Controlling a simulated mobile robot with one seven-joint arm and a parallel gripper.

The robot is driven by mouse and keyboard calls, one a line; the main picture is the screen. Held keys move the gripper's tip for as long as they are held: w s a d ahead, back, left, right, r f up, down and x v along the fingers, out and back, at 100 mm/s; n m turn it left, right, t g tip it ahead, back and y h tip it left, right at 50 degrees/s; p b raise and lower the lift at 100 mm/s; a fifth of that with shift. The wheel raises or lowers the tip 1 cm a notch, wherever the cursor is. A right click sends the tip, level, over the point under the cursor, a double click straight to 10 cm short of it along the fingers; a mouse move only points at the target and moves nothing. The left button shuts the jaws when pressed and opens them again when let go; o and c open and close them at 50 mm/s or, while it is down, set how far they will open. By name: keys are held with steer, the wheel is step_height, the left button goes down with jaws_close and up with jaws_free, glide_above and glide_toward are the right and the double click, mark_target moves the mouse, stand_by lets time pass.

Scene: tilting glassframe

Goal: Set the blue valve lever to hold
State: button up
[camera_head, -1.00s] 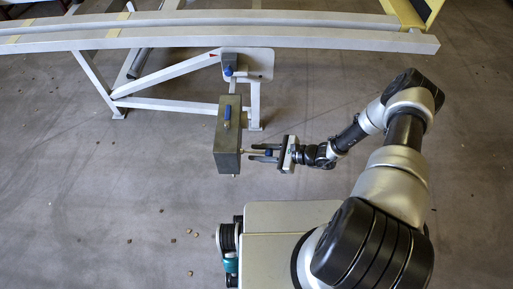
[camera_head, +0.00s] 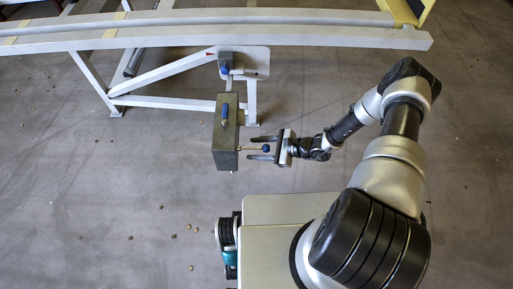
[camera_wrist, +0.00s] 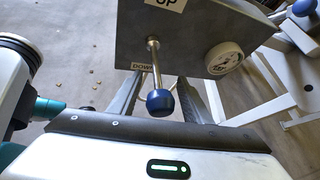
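The valve lever is a thin metal rod with a blue ball knob (camera_head: 266,148); it sticks out of the right side of a grey box (camera_head: 226,142). In the wrist view the blue knob (camera_wrist: 160,102) stands between my two fingers, with gaps on both sides. My gripper (camera_head: 261,148) is open, its fingers on either side of the knob, tips short of the box face. The wrist view shows an "UP" label (camera_wrist: 165,3) above the rod and a "DOWN" label (camera_wrist: 140,66) beside it, partly covered. No "hold" label is readable.
A round white gauge (camera_wrist: 224,58) is on the box's face. Behind stands a white frame (camera_head: 175,102) with a plate (camera_head: 255,62) and long rails (camera_head: 200,38). The floor left of the box is mostly clear.

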steer(key=p+v, duration=0.1)
steer(key=v, duration=1.6)
steer(key=shift+r+p, duration=0.15)
steer(key=shift+p, duration=0.15)
steer(key=shift+s+d, duration=0.1)
steer(key=shift+d, duration=0.05)
step_height(320, 180, up, 29)
steer(key=a+n+g+h, duration=0.2)
steer(key=n+g+h, duration=0.3)
steer(key=n, duration=0.8)
steer(key=s+r+n+t+h, duration=0.3)
steer(key=s+r, duration=0.3)
steer(key=r, duration=0.3)
steer(key=s+r+n+t+h, duration=0.3)
steer(key=s+r+t+h, duration=0.1)
steer(key=s+r, duration=0.4)
step_height(320, 180, up, 15)
steer(key=w+p, duration=0.1)
steer(key=p, duration=1.3)
